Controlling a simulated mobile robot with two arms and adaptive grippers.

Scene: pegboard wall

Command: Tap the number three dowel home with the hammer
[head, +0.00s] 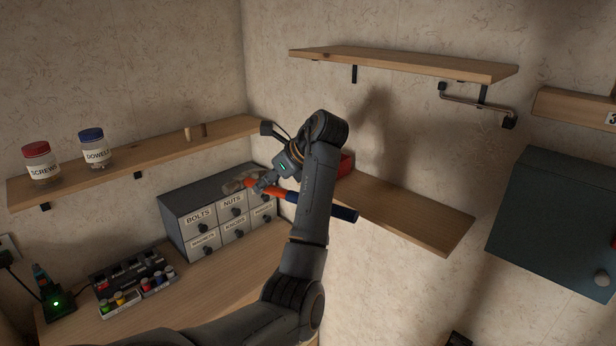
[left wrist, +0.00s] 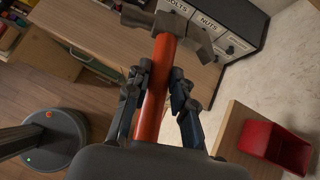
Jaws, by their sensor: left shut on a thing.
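The hammer has an orange handle (head: 284,194) with a dark blue end and a grey head. My left gripper (head: 268,183) is shut on the orange handle, just below the head. In the left wrist view the fingers (left wrist: 158,92) sit on both sides of the hammer's orange handle (left wrist: 155,100), with the grey head beyond them. The hammer is held in the air in front of the drawer cabinet. A wooden block (head: 570,104) at the right edge carries a label with a 3, partly cut off. I cannot make out a dowel in it. My right gripper is not in view.
The drawer cabinet (head: 190,196) stands on the bench. A red bin (left wrist: 265,140) sits on the lower shelf (head: 420,218). A teal wall cabinet (head: 550,205) hangs right, below the block.

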